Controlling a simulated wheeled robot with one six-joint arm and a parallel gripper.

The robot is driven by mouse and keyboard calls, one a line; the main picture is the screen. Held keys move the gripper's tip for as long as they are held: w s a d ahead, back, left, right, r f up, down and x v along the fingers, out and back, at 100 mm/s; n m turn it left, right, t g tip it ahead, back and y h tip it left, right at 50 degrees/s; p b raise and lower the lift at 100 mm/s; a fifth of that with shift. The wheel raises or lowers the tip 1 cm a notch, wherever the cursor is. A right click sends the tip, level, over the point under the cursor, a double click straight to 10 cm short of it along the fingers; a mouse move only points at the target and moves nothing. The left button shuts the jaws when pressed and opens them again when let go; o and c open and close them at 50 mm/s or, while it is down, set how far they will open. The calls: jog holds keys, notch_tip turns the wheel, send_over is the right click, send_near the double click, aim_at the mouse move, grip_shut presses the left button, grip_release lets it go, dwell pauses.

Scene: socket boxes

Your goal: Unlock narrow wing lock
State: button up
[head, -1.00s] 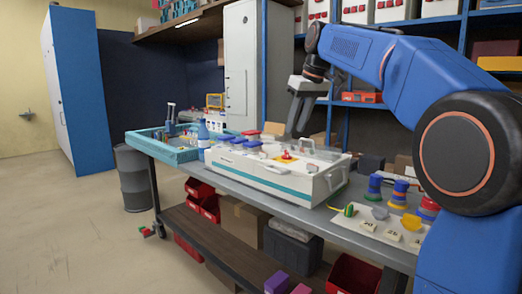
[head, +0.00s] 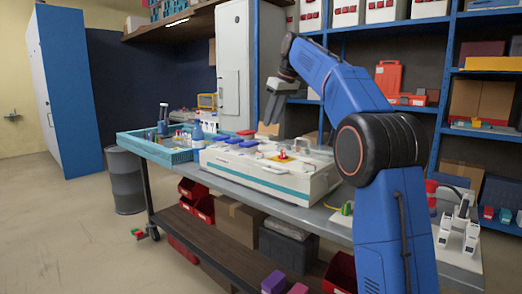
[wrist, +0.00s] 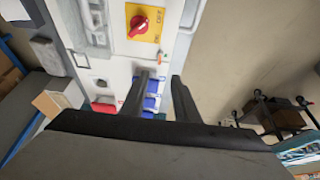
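A white socket box (head: 262,176) with a teal stripe stands on the workbench. On its top is a red rotary knob on a yellow plate (head: 272,156); the knob (wrist: 139,25) shows large in the wrist view. Blue socket covers (wrist: 151,103) and a red one (wrist: 104,108) are on the box too. I cannot make out which fitting is the narrow wing lock. My gripper (head: 271,108) is above the box, fingers pointing down and touching nothing. In the wrist view its fingers (wrist: 160,78) are apart, with nothing between them.
A teal tray (head: 168,153) with bottles and small items stands left of the box. A blue spray bottle (head: 197,136) is between them. A grey barrel (head: 125,180) stands on the floor at left. Shelves are behind. The floor at left is mostly clear.

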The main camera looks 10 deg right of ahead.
aim_at(260, 155)
jog(key=x, duration=1.4)
jog(key=shift+s, duration=0.1)
jog(key=shift+d, duration=0.1)
jog(key=shift+c, duration=0.3)
grip_shut()
